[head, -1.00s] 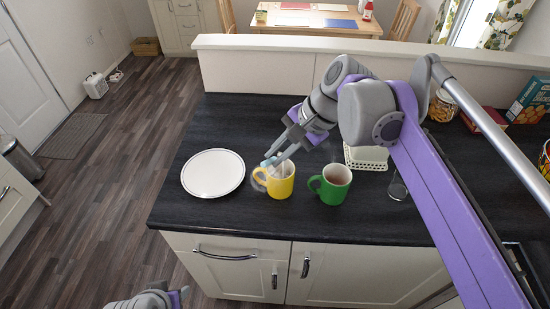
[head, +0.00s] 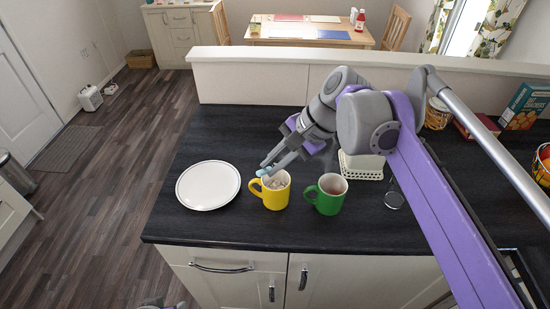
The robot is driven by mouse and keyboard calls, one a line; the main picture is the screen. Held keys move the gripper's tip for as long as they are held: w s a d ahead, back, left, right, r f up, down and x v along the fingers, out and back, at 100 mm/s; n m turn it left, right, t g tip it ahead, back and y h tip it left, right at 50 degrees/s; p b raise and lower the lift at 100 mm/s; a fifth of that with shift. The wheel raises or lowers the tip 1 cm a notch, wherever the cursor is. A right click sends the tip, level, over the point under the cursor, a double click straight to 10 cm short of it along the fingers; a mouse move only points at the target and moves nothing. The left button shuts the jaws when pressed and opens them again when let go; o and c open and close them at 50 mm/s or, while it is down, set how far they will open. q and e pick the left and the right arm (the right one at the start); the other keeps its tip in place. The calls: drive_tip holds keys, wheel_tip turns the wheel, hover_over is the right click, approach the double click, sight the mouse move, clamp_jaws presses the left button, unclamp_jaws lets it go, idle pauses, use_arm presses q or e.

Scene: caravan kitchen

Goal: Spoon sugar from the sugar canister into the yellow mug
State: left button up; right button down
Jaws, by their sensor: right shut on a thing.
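The yellow mug (head: 274,198) stands upright on the dark counter, with pale contents showing inside its rim. My right gripper (head: 263,172) is at the mug's upper left rim, its fingers pointing down and left. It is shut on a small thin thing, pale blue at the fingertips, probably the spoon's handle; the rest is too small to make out. I cannot make out the sugar canister; my right arm hides part of the counter. Only a sliver of my left arm shows at the bottom edge; its fingers are out of the picture.
A green mug (head: 327,195) stands just right of the yellow one, a white plate (head: 208,186) lies to the left. A white rack (head: 362,165) and a clear glass (head: 394,198) are further right. A low wall (head: 255,80) bounds the counter's back.

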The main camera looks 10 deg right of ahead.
sight(260, 171)
drive_tip(key=shift+s+a+f+n+h+p, duration=0.1)
drive_tip(key=shift+s+a+n+h+p, duration=0.2)
drive_tip(key=shift+a+n+h+p, duration=0.45)
drive_tip(key=shift+s+a+f+n+h, duration=0.15)
drive_tip(key=shift+n+h, duration=0.15)
drive_tip(key=shift+h, duration=0.35)
drive_tip(key=shift+s+a+f+n+h, duration=0.15)
drive_tip(key=shift+n+h, duration=0.1)
drive_tip(key=shift+h, duration=0.35)
drive_tip(key=h, duration=0.1)
drive_tip(key=a+n+h+p, duration=0.1)
drive_tip(key=shift+s+t+h, duration=0.15)
drive_tip(key=shift+t+h, duration=0.25)
drive_tip(key=shift+a+f+h, duration=0.1)
drive_tip(key=shift+a+h, duration=0.1)
drive_tip(key=shift+h, duration=0.7)
drive_tip(key=shift+s+d+r+p, duration=0.1)
drive_tip(key=shift+d+r+p, duration=0.05)
drive_tip(key=shift+r+p, duration=2.1)
drive_tip(key=shift+r, duration=1.3)
use_arm(q)
drive_tip(key=w+r+t, duration=0.1)
drive_tip(key=w+r, duration=0.4)
drive_tip(key=r, duration=0.6)
drive_tip(key=shift+p, duration=0.35)
use_arm(e)
drive_tip(key=shift+r, duration=1.05)
